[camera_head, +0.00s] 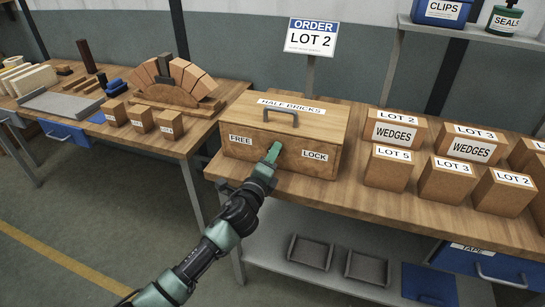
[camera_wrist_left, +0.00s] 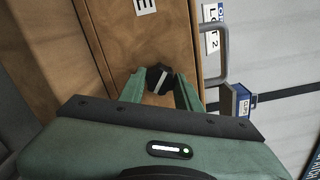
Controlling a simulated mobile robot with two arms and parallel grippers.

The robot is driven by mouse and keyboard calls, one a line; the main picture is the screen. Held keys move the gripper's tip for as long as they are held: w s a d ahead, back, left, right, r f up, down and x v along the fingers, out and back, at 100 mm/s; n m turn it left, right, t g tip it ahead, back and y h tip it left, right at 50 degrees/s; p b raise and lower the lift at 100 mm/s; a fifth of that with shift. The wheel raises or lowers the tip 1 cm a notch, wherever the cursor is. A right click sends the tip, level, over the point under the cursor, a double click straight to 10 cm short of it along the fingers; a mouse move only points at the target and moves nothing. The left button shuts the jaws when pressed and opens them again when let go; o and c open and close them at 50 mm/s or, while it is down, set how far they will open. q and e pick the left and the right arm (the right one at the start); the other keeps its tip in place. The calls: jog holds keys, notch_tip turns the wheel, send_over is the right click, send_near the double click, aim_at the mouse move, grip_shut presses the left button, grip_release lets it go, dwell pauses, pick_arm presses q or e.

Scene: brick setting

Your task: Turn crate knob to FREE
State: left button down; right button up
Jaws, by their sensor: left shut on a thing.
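The wooden crate (camera_head: 335,132) stands on the bench, with a HALF BRICKS label on its lid and a dark handle (camera_head: 281,117). On its front, the FREE label (camera_head: 241,140) is left and the LOCK label (camera_head: 314,155) right. My left gripper (camera_head: 273,152) is at the front between them and hides the knob in the head view. In the left wrist view the dark knob (camera_wrist_left: 158,78) with a pale line sits between the green fingertips, which are shut on it. I cannot tell which label the knob points at. My right gripper is not in view.
An ORDER LOT 2 sign (camera_head: 311,38) stands behind the crate. Several labelled boxes, including a LOT 5 box (camera_head: 388,168), stand to its right. A second bench at left holds a brick arch (camera_head: 178,80). Grey trays (camera_head: 310,252) lie on the shelf below.

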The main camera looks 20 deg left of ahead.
pick_arm(q)
jog(key=n, duration=0.6)
jog(key=shift+n, duration=0.3)
dwell(0.4)
jog(key=c, duration=1)
grip_release()
jog(key=shift+s, duration=0.15)
jog(key=s, duration=0.7)
jog(key=shift+s+a+b, duration=0.2)
jog(key=shift+s+b, duration=0.1)
jog(key=shift+b, duration=0.05)
jog(key=shift+f, duration=0.1)
